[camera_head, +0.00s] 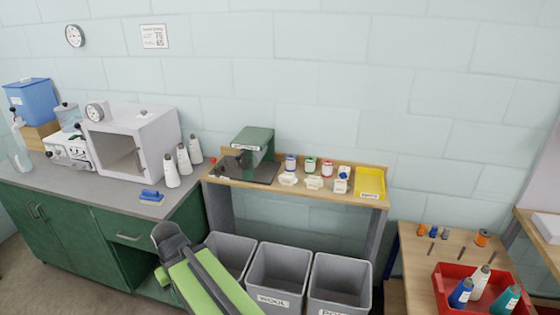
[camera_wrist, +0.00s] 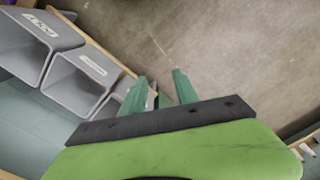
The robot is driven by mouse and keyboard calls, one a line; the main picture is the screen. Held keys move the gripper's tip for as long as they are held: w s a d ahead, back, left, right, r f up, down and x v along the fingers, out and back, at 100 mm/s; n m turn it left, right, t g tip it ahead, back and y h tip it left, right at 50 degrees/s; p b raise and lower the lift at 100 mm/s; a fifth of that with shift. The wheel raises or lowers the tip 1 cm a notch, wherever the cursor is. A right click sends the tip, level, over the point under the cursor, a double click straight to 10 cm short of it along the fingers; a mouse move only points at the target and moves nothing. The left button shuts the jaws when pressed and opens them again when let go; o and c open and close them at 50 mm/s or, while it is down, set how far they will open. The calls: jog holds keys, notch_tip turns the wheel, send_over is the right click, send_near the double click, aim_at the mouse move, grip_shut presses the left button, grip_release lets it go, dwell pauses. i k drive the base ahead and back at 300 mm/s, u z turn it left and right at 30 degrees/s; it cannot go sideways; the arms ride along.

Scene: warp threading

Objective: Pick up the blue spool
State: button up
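In the head view, a blue cone-shaped spool (camera_head: 461,293) with a pale top leans in the red tray (camera_head: 444,299) at the lower right. A white-and-grey cone (camera_head: 479,282) and a teal one (camera_head: 506,299) are beside it. Smaller pieces stand at the back of the same wooden table, including a small blue one (camera_head: 445,234); I cannot tell for sure which blue piece is the task's spool. My gripper (camera_wrist: 159,76) is open in the wrist view, its two green fingers apart over the floor, with no spool seen between them. It is far left of the red tray.
Grey bins (camera_head: 276,280) stand under a wooden shelf (camera_head: 300,185) holding jars, white pieces and a yellow tray (camera_head: 369,183). White cones (camera_head: 171,171) and a blue brush-like item (camera_head: 151,196) are on the left counter. The wooden table (camera_head: 416,262) has bare room left of the tray.

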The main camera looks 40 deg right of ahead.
aim_at(289, 159)
jog(key=i, duration=0.85)
jog(key=z, duration=0.05)
